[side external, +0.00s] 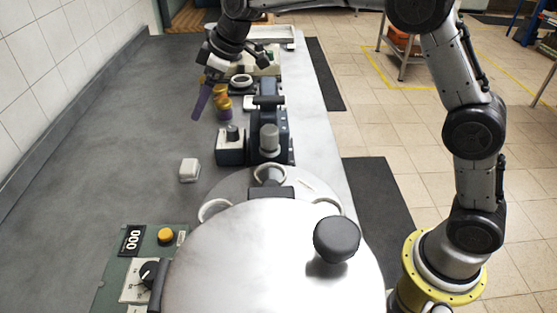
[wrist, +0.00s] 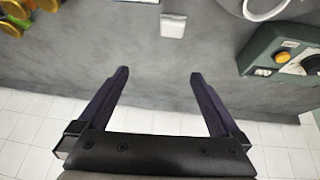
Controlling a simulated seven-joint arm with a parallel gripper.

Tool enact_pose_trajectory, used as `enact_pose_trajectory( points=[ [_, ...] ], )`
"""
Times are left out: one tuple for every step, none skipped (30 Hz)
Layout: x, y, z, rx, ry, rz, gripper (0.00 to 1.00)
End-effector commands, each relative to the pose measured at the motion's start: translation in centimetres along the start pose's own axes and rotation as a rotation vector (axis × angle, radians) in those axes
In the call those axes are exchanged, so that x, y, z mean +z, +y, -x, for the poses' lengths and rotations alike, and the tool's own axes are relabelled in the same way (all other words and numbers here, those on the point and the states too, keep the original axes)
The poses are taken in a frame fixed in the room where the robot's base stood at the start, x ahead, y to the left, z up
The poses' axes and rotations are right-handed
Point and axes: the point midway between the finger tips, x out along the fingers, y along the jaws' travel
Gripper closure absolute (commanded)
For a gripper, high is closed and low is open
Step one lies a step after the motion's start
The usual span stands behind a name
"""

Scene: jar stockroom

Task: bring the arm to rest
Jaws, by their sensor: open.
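My gripper (side external: 201,105) hangs above the grey counter (side external: 140,140) at the far end, with its purple fingers pointing down. In the wrist view the gripper (wrist: 160,75) has its two fingers wide apart. Nothing is between them but a view of bare counter. My arm reaches from its yellow-ringed base at the lower right, up and over the counter. Whether the fingertips touch anything cannot be told from the side view, but they look empty.
Yellow-and-purple jars (side external: 222,102) stand close to the right of my gripper. A small white block (side external: 189,170) lies on the counter. Dark devices (side external: 268,140) stand mid-counter. A large steel vessel (side external: 240,265) and a green control box (side external: 117,270) are in front. The counter's left side is clear.

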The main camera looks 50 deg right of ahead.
Motion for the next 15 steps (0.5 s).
enact_pose_trajectory(
  points=[
    [0.2, 0.0, 3.3, 0.029, 0.027, 0.001, 0.00],
    [0.5, -0.1, 4.9, 0.042, 0.037, 0.000, 0.00],
    [1.0, -0.4, 7.0, 0.059, 0.047, -0.004, 0.00],
    [1.5, -0.6, 8.4, 0.071, 0.054, -0.010, 0.00],
    [2.1, -0.9, 9.8, 0.084, 0.059, -0.017, 0.00],
    [3.0, -1.4, 11.5, 0.099, 0.065, -0.029, 0.00],
    [3.7, -1.8, 12.7, 0.110, 0.070, -0.039, 0.00],
    [4.5, -2.2, 13.9, 0.121, 0.074, -0.050, 0.00],
    [5.5, -2.8, 15.4, 0.136, 0.079, -0.067, 0.00],
    [6.4, -3.2, 16.5, 0.147, 0.082, -0.080, 0.00],
    [7.3, -3.7, 17.5, 0.158, 0.085, -0.094, 0.00],
    [8.6, -4.5, 18.6, 0.171, 0.087, -0.115, 0.00],
    [9.7, -5.1, 19.4, 0.181, 0.089, -0.130, 0.00],
    [10.7, -5.7, 20.2, 0.191, 0.090, -0.147, 0.00],
    [12.2, -6.5, 21.1, 0.204, 0.092, -0.171, 0.00]
  ],
)
